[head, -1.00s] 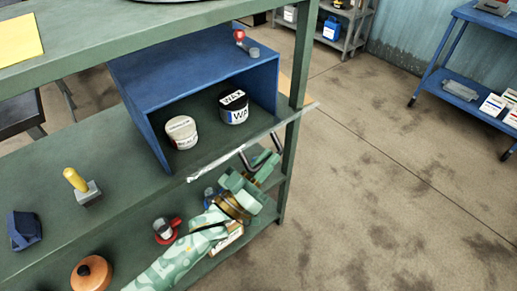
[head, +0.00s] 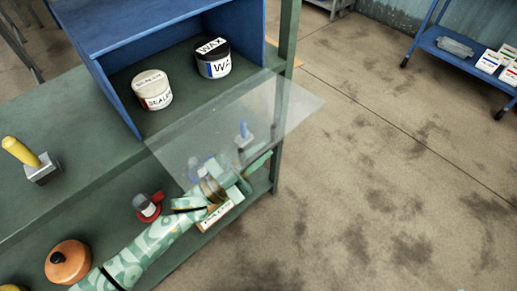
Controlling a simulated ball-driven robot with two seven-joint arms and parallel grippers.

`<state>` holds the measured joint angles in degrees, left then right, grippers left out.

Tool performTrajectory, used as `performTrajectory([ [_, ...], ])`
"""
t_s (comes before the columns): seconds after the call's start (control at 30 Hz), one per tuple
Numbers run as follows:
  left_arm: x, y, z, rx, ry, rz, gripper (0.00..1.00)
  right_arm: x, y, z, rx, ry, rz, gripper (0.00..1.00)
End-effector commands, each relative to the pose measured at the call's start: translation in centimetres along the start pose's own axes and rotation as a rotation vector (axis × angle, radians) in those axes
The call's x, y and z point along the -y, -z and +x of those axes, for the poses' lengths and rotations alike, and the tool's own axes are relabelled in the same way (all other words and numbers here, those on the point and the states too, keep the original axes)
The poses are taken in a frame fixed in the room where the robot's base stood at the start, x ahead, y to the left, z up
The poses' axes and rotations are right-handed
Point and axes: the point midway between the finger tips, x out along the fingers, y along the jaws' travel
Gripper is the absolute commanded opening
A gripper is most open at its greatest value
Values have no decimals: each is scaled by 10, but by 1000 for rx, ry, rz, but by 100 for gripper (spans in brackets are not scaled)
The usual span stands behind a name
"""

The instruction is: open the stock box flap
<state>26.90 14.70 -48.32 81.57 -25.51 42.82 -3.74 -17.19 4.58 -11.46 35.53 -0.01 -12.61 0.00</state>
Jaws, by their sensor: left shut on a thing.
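The blue stock box (head: 113,88) stands on the green shelf with its front open towards me. Its clear flap (head: 290,105) lies outward from the bottom of the opening, sloping over the shelf's front edge. My left gripper (head: 248,172) is shut at the flap's outer part, below it and partly seen through it. The exact grip on the flap is hard to make out. My right gripper is not in view.
A yellow-handled tool (head: 40,170) stands on the shelf left of the box. An orange-brown round pot (head: 68,262) and a red-and-grey item (head: 147,206) are on the lower level near my left arm. Open floor lies to the right, before a blue cart (head: 432,42).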

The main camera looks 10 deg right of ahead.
Motion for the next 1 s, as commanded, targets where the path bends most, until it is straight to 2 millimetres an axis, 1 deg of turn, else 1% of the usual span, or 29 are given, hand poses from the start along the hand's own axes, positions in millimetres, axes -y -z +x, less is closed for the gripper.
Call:
performTrajectory([
  [0.1, -1, -4, -2, 2, -8, 19, 0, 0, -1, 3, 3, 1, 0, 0],
  [0.57, 0, -4, -2, 1, -12, 28, 0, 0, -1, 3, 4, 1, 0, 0],
  [0.6, 0, -4, -2, 1, -12, 28, 24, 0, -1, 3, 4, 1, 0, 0],
  [0.63, 0, -4, -2, 0, -12, 28, 32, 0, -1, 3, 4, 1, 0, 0],
  [0.67, 0, -4, -2, 0, -12, 28, 34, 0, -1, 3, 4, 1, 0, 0],
  [1.0, -1, -4, -2, 0, -11, 27, 34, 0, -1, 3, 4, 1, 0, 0],
])
